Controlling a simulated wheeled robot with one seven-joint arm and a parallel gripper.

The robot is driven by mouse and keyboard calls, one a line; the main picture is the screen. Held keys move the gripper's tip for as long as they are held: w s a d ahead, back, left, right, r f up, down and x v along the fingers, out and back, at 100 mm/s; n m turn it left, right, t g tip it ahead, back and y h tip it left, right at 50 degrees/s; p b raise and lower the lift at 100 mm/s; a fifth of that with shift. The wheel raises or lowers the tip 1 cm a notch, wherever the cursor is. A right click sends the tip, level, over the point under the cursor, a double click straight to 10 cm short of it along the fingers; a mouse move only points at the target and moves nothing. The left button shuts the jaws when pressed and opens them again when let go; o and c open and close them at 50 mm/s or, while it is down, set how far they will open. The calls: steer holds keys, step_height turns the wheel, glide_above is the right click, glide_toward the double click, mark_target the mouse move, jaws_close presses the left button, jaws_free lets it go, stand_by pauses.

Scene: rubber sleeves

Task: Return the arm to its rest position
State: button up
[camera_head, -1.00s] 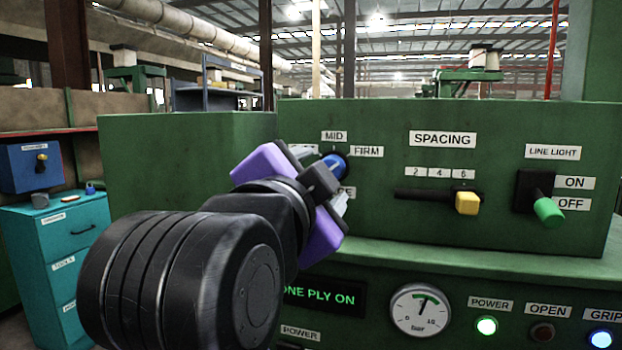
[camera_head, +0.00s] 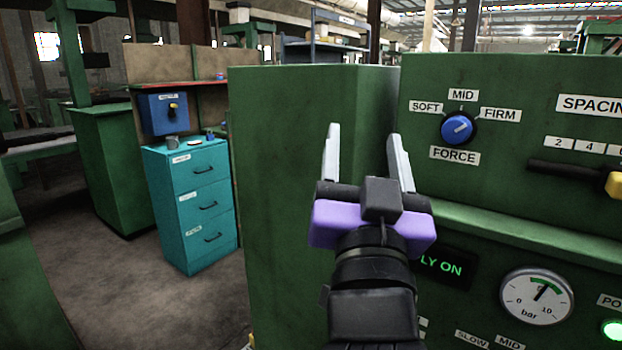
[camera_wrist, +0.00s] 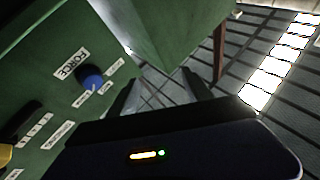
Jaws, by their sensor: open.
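My gripper (camera_head: 366,165) is open and empty, its two pale fingers apart and pointing up and away in front of the green machine. In the head view it stands left of the blue force knob (camera_head: 457,128), clear of it. The knob sits among the labels SOFT, MID, FIRM and FORCE. In the wrist view my gripper's dark fingers (camera_wrist: 160,95) reach toward a green machine face, and the blue knob (camera_wrist: 90,77) is off to the left.
The green machine (camera_head: 290,200) fills the middle and right. It carries a yellow-tipped spacing lever (camera_head: 614,185) and a pressure gauge (camera_head: 537,297). A teal drawer cabinet (camera_head: 195,215) and a blue box (camera_head: 163,113) stand at left. Bare floor (camera_head: 110,285) lies between.

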steer(key=s+d+f+n+g+y+p, duration=0.15)
steer(key=s+f+n+y, duration=0.35)
steer(key=f, duration=0.6)
steer(key=s+d+f+n+g+y+p, duration=0.1)
steer(key=s+d+f+n+y, duration=0.15)
steer(key=s+f, duration=0.6)
steer(key=s+d+f+m+g+h+p, duration=0.1)
steer(key=s+d+f+m+g+h, duration=0.1)
steer(key=s+f, duration=0.6)
steer(key=s+d+f+m+g+h+p, duration=0.1)
steer(key=s+d+f, duration=0.6)
steer(key=s, duration=0.9)
steer(key=f+m+g+h, duration=0.1)
steer(key=g+h, duration=0.1)
steer(key=g, duration=0.1)
steer(key=shift+s+d+f+p, duration=0.3)
steer(key=shift+p, duration=0.1)
steer(key=shift+h, duration=0.25)
